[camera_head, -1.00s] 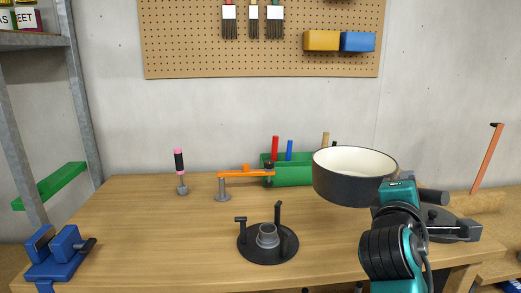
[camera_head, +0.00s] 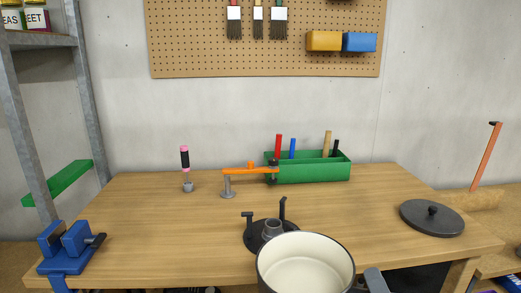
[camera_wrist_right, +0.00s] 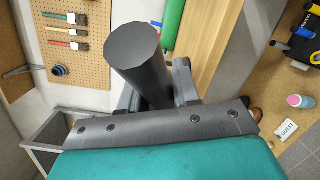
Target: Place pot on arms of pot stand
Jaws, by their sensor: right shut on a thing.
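The pot (camera_head: 305,264), dark outside and cream inside, is upright at the bottom of the head view, cut by the frame edge. Its rim overlaps the near right part of the pot stand, and its height above the table cannot be judged. The pot stand (camera_head: 252,238) is a dark round base with a grey centre cup and upright arms; its near right part is hidden. The pot's handle (camera_head: 375,281) points to the lower right. In the wrist view my right gripper (camera_wrist_right: 158,98) is shut on the handle (camera_wrist_right: 142,65). My left gripper is not in view.
A dark lid (camera_head: 432,219) lies at the table's right. A green bin (camera_head: 310,172) of tools stands at the back, beside an orange-armed stand (camera_head: 228,186). A pink-and-black-handled tool (camera_head: 186,168) and a blue vise (camera_head: 68,250) are left. The table's left middle is clear.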

